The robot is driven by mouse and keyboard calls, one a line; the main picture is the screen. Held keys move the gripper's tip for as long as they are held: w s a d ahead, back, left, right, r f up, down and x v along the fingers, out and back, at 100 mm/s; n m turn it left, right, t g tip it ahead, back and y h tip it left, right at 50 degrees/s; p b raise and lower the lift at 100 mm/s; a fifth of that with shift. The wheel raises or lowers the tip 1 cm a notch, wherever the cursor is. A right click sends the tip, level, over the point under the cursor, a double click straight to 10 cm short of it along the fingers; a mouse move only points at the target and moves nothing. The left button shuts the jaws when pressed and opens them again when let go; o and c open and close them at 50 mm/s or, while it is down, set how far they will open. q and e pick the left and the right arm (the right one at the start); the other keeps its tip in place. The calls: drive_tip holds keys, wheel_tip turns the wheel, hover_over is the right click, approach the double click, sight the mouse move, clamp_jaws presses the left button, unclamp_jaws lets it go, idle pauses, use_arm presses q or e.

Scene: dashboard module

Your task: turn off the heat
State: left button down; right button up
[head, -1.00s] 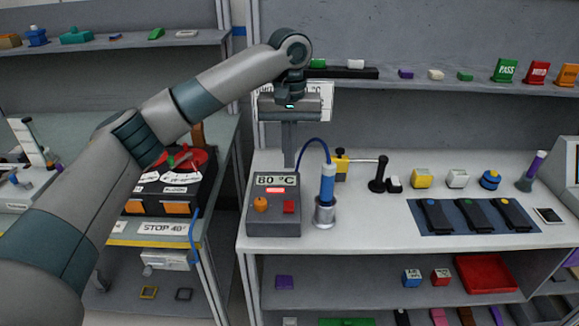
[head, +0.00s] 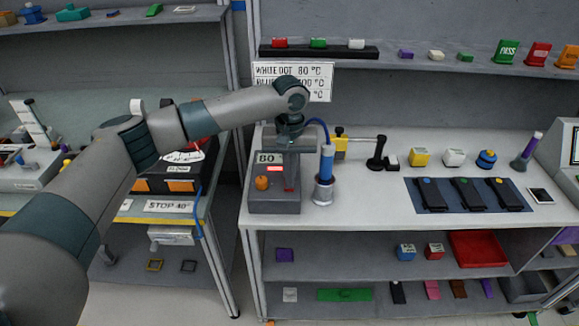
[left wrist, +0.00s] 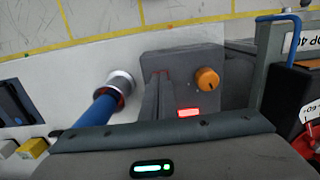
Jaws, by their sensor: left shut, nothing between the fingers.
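The grey heating station (head: 262,203) stands at the left of the white bench. Its display (head: 268,158) reads 80, partly covered by my gripper. A red light (head: 275,168) glows under the display; it also shows in the left wrist view (left wrist: 190,112). An orange knob (head: 262,183) sits on the left of its face, also in the left wrist view (left wrist: 207,78). The red switch is mostly hidden behind my left gripper (head: 289,188). That gripper is shut and empty, pointing down at the switch; contact is unclear. Its fingers show in the left wrist view (left wrist: 160,90).
A blue-handled iron (head: 326,165) stands in a metal holder (head: 323,192) close to the right of my gripper, with a blue cable. A sign (head: 318,80) hangs behind. Black tools lie on a blue mat (head: 415,200).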

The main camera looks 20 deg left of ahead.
use_arm(q)
drive_tip(key=shift+f, duration=0.1)
idle(0.3)
drive_tip(key=shift+s+f+t+p, duration=0.2)
drive_tip(key=shift+s+t+p, duration=0.2)
drive_tip(key=shift+t+p, duration=0.3)
drive_tip(key=shift+f, duration=0.2)
drive_tip(key=shift+w+r+y, duration=0.1)
drive_tip(key=shift+w+y, duration=0.05)
drive_tip(key=shift+y, duration=0.15)
drive_tip(key=shift+w+a+r, duration=0.15)
drive_tip(key=shift+w, duration=0.1)
drive_tip(key=shift+w+a+p, duration=0.1)
drive_tip(key=shift+w+p, duration=0.25)
drive_tip(key=shift+w, duration=0.1)
